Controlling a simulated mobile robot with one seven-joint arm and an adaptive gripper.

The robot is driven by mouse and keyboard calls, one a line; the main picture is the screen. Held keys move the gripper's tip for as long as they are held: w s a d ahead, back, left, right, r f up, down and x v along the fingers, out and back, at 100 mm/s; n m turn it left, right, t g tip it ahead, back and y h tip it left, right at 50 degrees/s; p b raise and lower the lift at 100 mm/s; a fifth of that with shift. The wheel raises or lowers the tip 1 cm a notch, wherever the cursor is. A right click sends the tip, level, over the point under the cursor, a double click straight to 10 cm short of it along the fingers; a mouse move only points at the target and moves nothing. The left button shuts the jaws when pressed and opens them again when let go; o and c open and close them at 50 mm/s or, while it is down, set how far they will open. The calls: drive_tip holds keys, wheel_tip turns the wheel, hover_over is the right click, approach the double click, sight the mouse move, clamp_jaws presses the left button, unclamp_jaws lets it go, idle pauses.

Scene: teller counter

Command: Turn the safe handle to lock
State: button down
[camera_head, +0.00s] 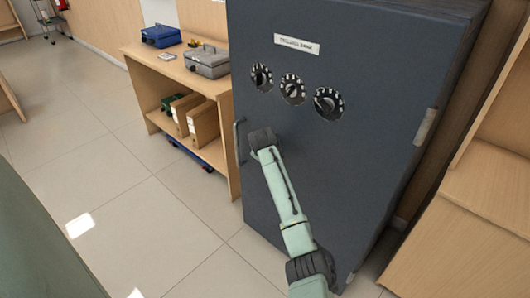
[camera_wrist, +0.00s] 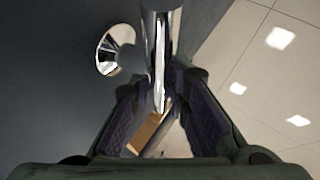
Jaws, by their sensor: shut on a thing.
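The dark grey safe (camera_head: 340,160) stands closed-looking in the middle of the head view, with a name label and three round dials on its front. Its handle (camera_head: 237,142) is a vertical bar near the door's left edge, partly hidden by my gripper (camera_head: 254,141). In the wrist view, the chrome handle (camera_wrist: 161,40) comes down between the two purple-padded fingers of my gripper (camera_wrist: 160,88). My gripper is shut on the handle. A round chrome mount (camera_wrist: 115,50) sits on the door beside it. The exact contact at the fingertips is hard to see.
A wooden shelf (camera_head: 146,63) stands left of the safe, bearing a grey cash box (camera_head: 207,63) and a blue box (camera_head: 160,36), with binders below. Wooden furniture (camera_head: 440,250) is close on the right. The tiled floor (camera_head: 120,190) at left is clear.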

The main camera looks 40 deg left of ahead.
drive_tip(key=c, duration=1.5)
unclamp_jaws()
drive_tip(key=shift+c, duration=0.2)
drive_tip(key=v, duration=1.2)
